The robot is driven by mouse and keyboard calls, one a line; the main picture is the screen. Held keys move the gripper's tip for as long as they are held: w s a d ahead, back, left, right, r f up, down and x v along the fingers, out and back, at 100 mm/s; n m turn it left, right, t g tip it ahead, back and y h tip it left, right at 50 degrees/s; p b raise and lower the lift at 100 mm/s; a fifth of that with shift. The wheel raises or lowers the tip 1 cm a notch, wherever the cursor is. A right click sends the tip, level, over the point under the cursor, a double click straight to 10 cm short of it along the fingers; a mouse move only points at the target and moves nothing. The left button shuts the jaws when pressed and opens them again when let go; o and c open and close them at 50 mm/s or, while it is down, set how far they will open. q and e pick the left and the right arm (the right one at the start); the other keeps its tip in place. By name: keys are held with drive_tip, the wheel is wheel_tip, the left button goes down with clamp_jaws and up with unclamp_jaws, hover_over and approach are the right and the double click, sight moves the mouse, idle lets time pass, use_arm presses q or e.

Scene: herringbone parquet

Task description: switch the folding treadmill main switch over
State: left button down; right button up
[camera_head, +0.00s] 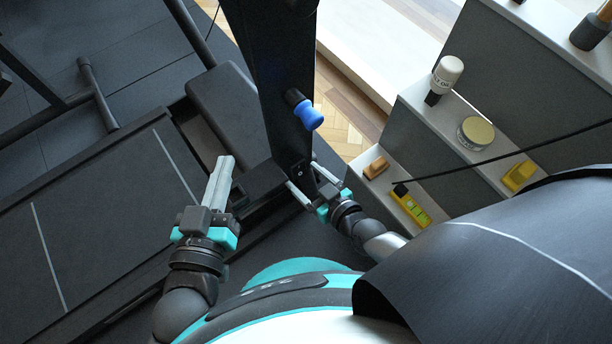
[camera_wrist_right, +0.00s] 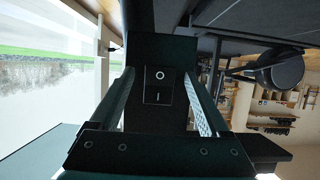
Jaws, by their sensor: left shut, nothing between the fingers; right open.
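The treadmill's dark upright post (camera_head: 283,70) stands at the top centre of the head view. Its main switch (camera_wrist_right: 158,86) shows in the right wrist view as a small black rocker with a white circle above a white bar. Which side is pressed in is not clear. My right gripper (camera_head: 311,184) is open at the lower end of the post, with one finger to either side of it. In the right wrist view the switch lies between the two fingers and nothing is gripped. My left gripper (camera_head: 221,172) is shut and empty, left of the post and apart from it.
A blue knob (camera_head: 309,114) sticks out of the post above my right gripper. The treadmill deck (camera_head: 100,220) lies at left. Grey stepped shelves at right hold a white-capped bottle (camera_head: 447,74), a round tin (camera_head: 475,133) and a yellow level (camera_head: 411,206).

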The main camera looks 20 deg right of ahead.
drive_tip(key=shift+c, duration=0.3)
clamp_jaws()
drive_tip(key=shift+f, duration=0.1)
drive_tip(key=shift+w+f+t, duration=0.1)
drive_tip(key=shift+f+t, duration=0.2)
drive_tip(key=shift+t, duration=0.3)
drive_tip(key=shift+f+t+y+b, duration=0.15)
drive_tip(key=shift+t+y+b, duration=0.15)
drive_tip(key=shift+y, duration=0.1)
use_arm(q)
drive_tip(key=shift+s+d+r+t, duration=0.25)
drive_tip(key=shift+s+r+t, duration=0.1)
drive_tip(key=shift+t, duration=0.25)
use_arm(e)
drive_tip(key=shift+t, duration=0.3)
